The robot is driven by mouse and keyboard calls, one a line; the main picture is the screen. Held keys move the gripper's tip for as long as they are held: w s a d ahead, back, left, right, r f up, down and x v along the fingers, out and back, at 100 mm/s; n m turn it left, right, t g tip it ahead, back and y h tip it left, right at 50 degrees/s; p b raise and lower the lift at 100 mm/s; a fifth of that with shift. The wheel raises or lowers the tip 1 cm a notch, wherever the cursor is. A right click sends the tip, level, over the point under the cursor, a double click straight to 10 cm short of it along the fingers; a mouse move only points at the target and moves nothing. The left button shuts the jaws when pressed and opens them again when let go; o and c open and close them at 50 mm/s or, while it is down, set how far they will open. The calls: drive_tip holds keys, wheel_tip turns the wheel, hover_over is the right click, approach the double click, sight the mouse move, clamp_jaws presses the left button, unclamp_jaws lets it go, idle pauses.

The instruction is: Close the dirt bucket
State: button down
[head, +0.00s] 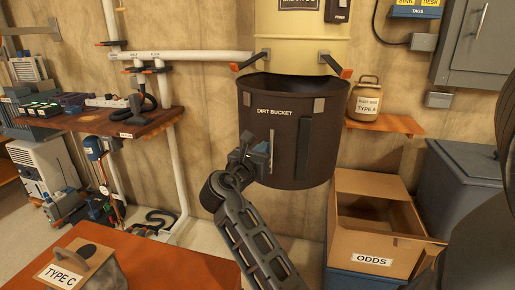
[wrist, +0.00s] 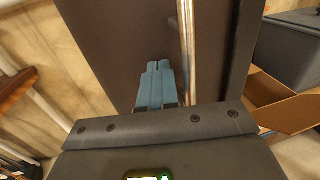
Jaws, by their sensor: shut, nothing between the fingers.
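The dirt bucket (head: 300,155) is a dark, rounded bucket labelled "DIRT BUCKET". It hangs below a cream cylinder (head: 303,35), with a dark gap showing along its top rim. A vertical metal bar handle (head: 271,150) is on its front, and it also shows in the wrist view (wrist: 187,50). My gripper (head: 262,150) is at the bucket's front, beside the handle. In the wrist view its blue fingers (wrist: 157,68) are together and empty, just left of the bar. I cannot tell whether they touch the bucket.
Two latches with orange tips (head: 345,73) stick out at either side above the bucket. A shelf (head: 390,123) with a "TYPE A" canister (head: 364,98) is at right. An open cardboard box (head: 375,250) labelled "ODDS" is below. A red-brown table (head: 150,265) is at front left.

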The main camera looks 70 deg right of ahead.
drive_tip(key=d, duration=0.7)
drive_tip(key=w+d+p, duration=0.1)
drive_tip(key=d, duration=1.5)
drive_tip(key=shift+w+p, duration=0.35)
drive_tip(key=shift+w, duration=0.05)
drive_tip(key=shift+d, duration=0.25)
drive_tip(key=shift+d+r, duration=0.1)
drive_tip(key=shift+r, duration=0.15)
